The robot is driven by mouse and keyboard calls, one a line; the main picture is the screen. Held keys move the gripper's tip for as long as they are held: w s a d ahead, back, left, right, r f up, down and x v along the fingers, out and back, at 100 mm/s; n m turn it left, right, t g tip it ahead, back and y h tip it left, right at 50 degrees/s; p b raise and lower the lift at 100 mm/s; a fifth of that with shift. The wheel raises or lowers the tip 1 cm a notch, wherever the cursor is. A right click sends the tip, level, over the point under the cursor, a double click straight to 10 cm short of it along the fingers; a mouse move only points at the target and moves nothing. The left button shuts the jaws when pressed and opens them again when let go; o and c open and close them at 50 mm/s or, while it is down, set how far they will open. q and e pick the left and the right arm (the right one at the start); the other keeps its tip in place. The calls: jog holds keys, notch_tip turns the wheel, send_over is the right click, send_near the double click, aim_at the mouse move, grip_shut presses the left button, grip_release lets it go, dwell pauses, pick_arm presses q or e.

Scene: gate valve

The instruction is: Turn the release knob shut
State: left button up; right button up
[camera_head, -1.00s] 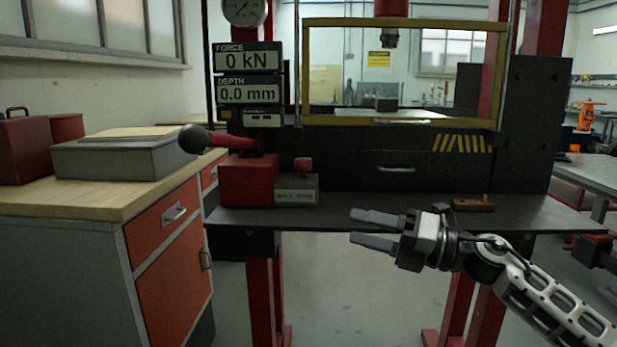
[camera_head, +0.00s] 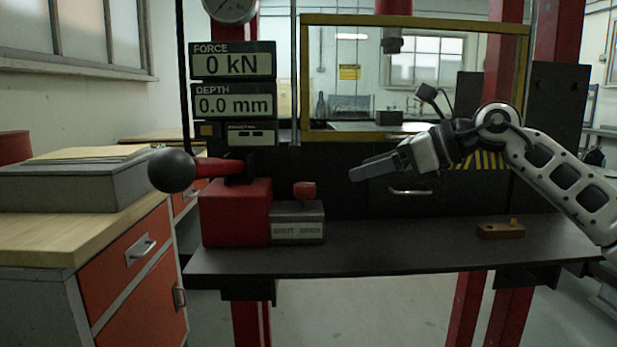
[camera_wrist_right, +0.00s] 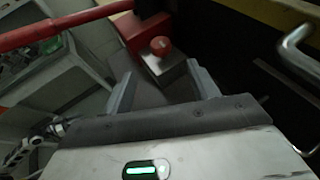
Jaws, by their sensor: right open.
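The release knob (camera_head: 304,190) is small and red. It stands on top of a grey block (camera_head: 298,224) with lettering on its front, beside a red pump box (camera_head: 235,212) on the dark bench. My right gripper (camera_head: 358,173) is to the right of the knob and a little higher, apart from it, pointing left. In the right wrist view the knob (camera_wrist_right: 160,45) shows beyond and between the two spread fingertips (camera_wrist_right: 157,82), with nothing held. My left gripper is not in view.
A red lever with a black ball end (camera_head: 172,170) sticks out left above the pump box. A yellow-edged guard frame (camera_head: 415,20) and a drawer handle (camera_head: 410,191) are behind my right arm. The middle of the bench is clear.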

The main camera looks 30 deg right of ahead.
aim_at(313, 185)
jog(key=p+x, duration=0.8)
jog(key=x, duration=0.3)
jog(key=shift+r, duration=0.1)
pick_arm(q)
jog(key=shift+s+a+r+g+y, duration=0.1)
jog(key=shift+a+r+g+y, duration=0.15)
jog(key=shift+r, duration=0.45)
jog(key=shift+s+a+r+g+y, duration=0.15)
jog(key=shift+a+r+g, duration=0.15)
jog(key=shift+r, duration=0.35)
pick_arm(e)
jog(key=shift+w+a+f, duration=0.25)
jog(key=shift+w+f, duration=0.1)
jog(key=shift+w, duration=0.1)
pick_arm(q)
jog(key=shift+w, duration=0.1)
pick_arm(e)
jog(key=c, duration=1)
